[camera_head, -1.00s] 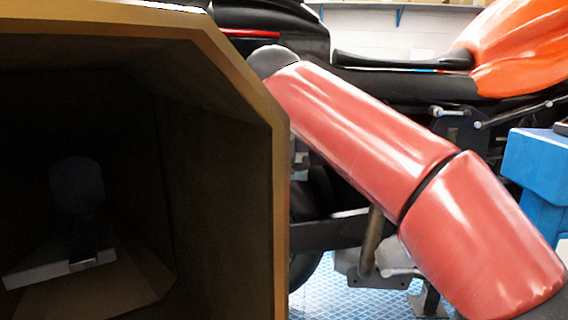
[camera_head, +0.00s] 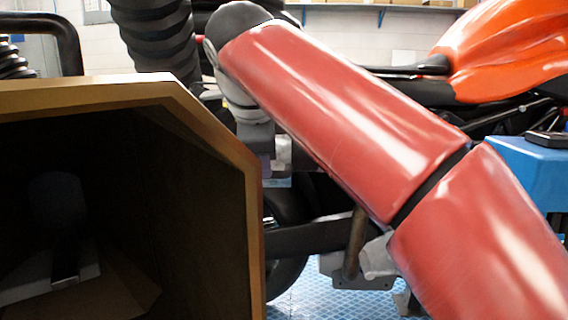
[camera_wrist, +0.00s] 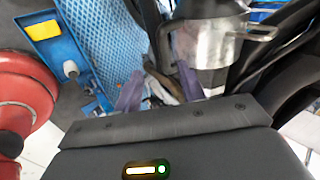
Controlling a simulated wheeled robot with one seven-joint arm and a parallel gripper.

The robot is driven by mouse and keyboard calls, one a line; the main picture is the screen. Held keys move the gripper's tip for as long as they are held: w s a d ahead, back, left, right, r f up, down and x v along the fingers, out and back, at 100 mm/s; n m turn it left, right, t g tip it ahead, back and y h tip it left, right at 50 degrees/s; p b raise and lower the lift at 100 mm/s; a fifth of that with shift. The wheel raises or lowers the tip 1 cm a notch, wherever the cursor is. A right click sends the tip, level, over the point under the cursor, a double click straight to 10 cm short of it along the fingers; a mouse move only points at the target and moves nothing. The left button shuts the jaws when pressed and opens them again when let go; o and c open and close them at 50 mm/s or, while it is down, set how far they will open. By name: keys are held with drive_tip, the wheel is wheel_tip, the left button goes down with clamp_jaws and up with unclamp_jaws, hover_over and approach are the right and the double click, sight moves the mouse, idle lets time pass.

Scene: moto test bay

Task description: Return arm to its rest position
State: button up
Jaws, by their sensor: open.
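My red arm (camera_head: 345,115) reaches across the head view from lower right to upper left, in front of the motorcycle. My gripper (camera_wrist: 160,90) shows in the wrist view with two purplish fingers apart and nothing seen held between them. Beyond the fingers are a silver metal cylinder (camera_wrist: 208,50) and dark bars of the motorcycle. In the head view the wrist hangs down at the arm's upper left end; the fingertips there are hard to make out.
A dark hollow housing with a tan rim (camera_head: 255,225) fills the lower left. The orange motorcycle (camera_head: 500,45) stands behind my arm. A blue stand (camera_head: 535,170) is at right. A black ribbed hose (camera_head: 158,40) hangs at upper left. Blue patterned floor (camera_head: 320,300) shows below.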

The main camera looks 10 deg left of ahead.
drive_tip(key=s+d+f+n+g, duration=0.1)
drive_tip(key=s+d+f+n, duration=0.7)
drive_tip(key=d+f, duration=0.4)
drive_tip(key=s+d+f+n+g, duration=0.1)
drive_tip(key=s+d+f+n, duration=0.7)
drive_tip(key=f, duration=1)
drive_tip(key=shift+s+d, duration=1.65)
drive_tip(key=shift+d, duration=0.45)
